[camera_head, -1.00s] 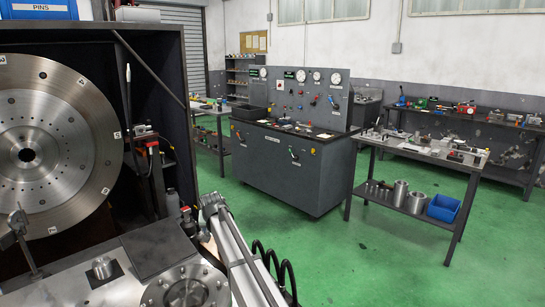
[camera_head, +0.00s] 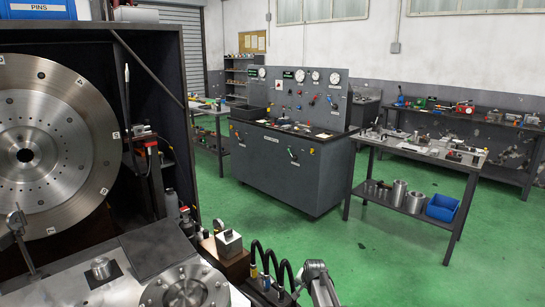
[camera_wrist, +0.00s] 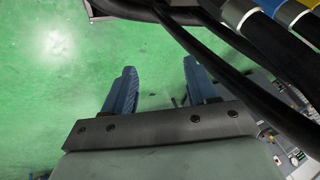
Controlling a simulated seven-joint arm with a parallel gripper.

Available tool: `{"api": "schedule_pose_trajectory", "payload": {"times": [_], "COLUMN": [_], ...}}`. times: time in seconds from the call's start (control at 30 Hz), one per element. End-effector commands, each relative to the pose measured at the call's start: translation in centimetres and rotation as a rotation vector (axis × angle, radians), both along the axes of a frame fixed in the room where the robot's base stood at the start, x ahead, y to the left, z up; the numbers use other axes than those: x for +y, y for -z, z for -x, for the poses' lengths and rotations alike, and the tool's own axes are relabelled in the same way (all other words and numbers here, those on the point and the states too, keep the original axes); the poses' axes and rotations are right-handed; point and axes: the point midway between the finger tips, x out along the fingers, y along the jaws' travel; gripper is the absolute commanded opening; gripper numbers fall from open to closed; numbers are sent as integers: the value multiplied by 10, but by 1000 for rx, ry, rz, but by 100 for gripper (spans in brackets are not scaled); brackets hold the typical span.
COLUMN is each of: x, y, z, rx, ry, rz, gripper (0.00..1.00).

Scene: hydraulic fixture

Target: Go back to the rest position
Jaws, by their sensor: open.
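My gripper (camera_wrist: 160,78) shows in the wrist view with its two blue fingers spread apart. Nothing is between the fingers; green floor shows through the gap. In the head view only a grey piece of my arm shows at the bottom edge, right of the black hoses (camera_head: 272,262); the fingers are not visible there. The wrist view also shows thick black hoses (camera_wrist: 240,45) with grey, blue and yellow bands crossing the upper right, close to the camera.
A large metal disc (camera_head: 60,185) in a dark frame stands at left. A metal block (camera_head: 229,243) sits on a brown base by the hoses. A grey console (camera_head: 275,165) and a workbench (camera_head: 430,155) with a blue bin (camera_head: 442,207) stand beyond. Green floor (camera_head: 390,265) is clear at right.

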Motion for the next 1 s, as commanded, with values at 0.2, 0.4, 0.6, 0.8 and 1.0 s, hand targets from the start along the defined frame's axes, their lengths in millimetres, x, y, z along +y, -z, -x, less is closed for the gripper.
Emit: {"api": "schedule_pose_trajectory", "payload": {"times": [0.2,0.4,0.6,0.8,1.0], "x": [-39,-55,-50,-42,-38], "y": [73,128,173,209,231], "z": [82,158,239,329,424], "rx": [107,218,361,526,700], "ry": [158,237,147,-25,-212], "rz": [-101,-149,-104,-38,8], "gripper": [58,58,58,58,58]}}
